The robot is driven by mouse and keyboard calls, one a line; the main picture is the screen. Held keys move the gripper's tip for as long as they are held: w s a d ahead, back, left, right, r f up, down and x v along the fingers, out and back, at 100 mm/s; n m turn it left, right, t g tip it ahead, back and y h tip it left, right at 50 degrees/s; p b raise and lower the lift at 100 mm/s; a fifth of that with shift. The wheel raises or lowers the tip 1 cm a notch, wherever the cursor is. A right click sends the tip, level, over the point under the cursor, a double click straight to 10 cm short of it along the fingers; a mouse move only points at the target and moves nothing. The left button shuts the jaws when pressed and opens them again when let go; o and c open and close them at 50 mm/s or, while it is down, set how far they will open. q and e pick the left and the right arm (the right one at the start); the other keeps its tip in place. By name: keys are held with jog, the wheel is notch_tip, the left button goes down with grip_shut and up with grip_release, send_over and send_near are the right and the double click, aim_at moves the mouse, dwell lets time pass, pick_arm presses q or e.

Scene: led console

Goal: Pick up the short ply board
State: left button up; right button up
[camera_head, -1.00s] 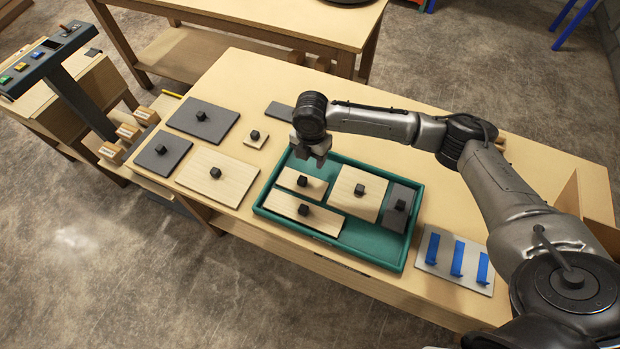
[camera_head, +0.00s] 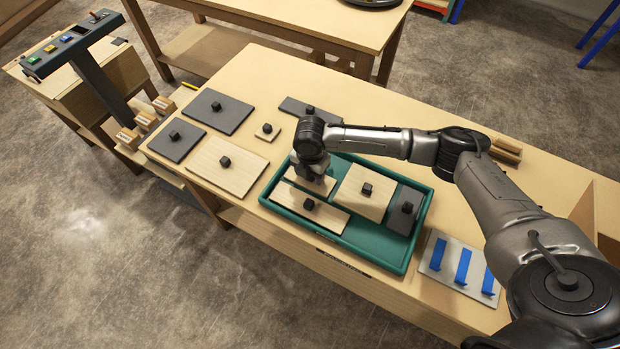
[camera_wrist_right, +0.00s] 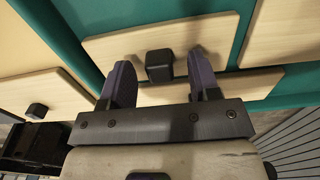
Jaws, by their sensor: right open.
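The short ply board (camera_head: 317,190) lies in the green tray (camera_head: 403,266), near its back left corner. It is pale wood with a black knob, and my right gripper hides much of it in the head view. In the right wrist view the board (camera_wrist_right: 125,45) and its black knob (camera_wrist_right: 160,66) show clearly. My right gripper (camera_head: 314,172) is open just over this board. In the wrist view its fingers (camera_wrist_right: 160,60) stand on either side of the knob, with gaps. I cannot tell how far down they reach. My left gripper is not in view.
The tray also holds a long ply board (camera_head: 330,214), a larger ply board (camera_head: 362,198) and a dark board (camera_head: 404,212). Several knobbed boards lie left of the tray. A grey plate with blue strips (camera_head: 463,265) lies to the right. A console (camera_head: 75,45) stands at back left.

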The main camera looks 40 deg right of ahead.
jog(key=shift+c, duration=0.2)
jog(key=c, duration=1)
jog(key=shift+r, duration=0.1)
